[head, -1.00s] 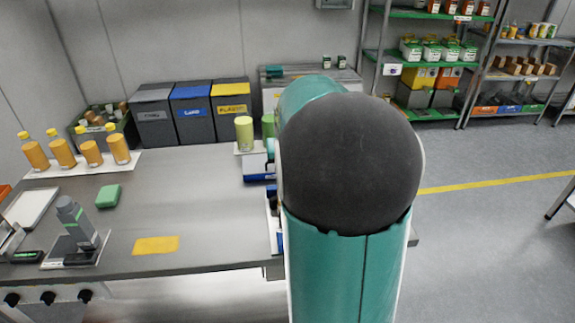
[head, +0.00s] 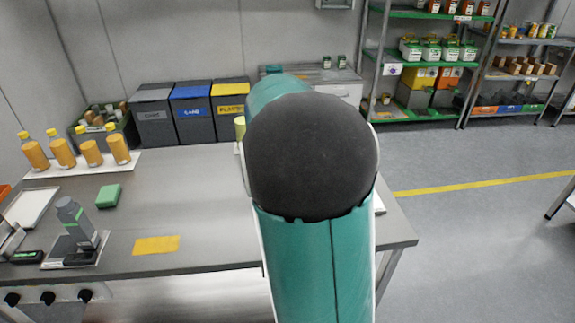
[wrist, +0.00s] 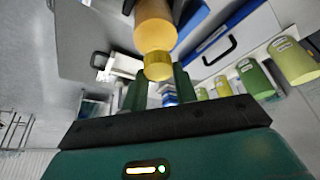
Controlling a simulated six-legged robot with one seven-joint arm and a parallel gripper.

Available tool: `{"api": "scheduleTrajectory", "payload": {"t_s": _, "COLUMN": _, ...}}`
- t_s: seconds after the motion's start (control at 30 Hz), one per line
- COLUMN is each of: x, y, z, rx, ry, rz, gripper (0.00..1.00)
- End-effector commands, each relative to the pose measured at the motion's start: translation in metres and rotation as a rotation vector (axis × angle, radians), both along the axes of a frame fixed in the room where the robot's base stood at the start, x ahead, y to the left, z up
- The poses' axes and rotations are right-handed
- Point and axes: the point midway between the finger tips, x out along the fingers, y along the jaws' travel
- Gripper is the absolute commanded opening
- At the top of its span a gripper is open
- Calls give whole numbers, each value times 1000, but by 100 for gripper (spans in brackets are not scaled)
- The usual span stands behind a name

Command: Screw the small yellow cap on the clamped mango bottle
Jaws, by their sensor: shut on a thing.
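The small yellow cap (wrist: 158,66) is at the fingertips of my gripper (wrist: 160,84) in the wrist view. My gripper is shut on it. The orange mango bottle (wrist: 155,28) lies directly beyond the cap, in line with it. The cap overlaps the bottle's near end, and I cannot tell whether the two touch or whether the thread is engaged. A dark clamp-like part shows beside the bottle. In the head view my own arm hides the gripper, the cap and this bottle.
Several orange bottles with yellow caps (head: 89,152) stand at the table's left. The table's middle is clear.

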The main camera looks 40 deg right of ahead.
Motion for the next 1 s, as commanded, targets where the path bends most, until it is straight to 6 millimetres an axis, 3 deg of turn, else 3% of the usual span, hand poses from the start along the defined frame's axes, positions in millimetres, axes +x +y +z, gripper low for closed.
{"api": "scheduleTrajectory", "payload": {"t_s": 0.2, "x": 1, "y": 1, "z": 0, "rx": 0, "ry": 2, "rz": -210, "gripper": 0}}
{"api": "scheduleTrajectory", "payload": {"t_s": 0.43, "x": 0, "y": 1, "z": 0, "rx": 1, "ry": -1, "rz": -232, "gripper": 0}}
{"api": "scheduleTrajectory", "payload": {"t_s": 0.47, "x": 0, "y": 1, "z": 0, "rx": 1, "ry": -1, "rz": -231, "gripper": 34}}
{"api": "scheduleTrajectory", "payload": {"t_s": 0.57, "x": 0, "y": 1, "z": 0, "rx": 1, "ry": -1, "rz": -231, "gripper": 54}}
{"api": "scheduleTrajectory", "payload": {"t_s": 1.0, "x": 0, "y": 0, "z": 0, "rx": 1, "ry": -1, "rz": -214, "gripper": 54}}
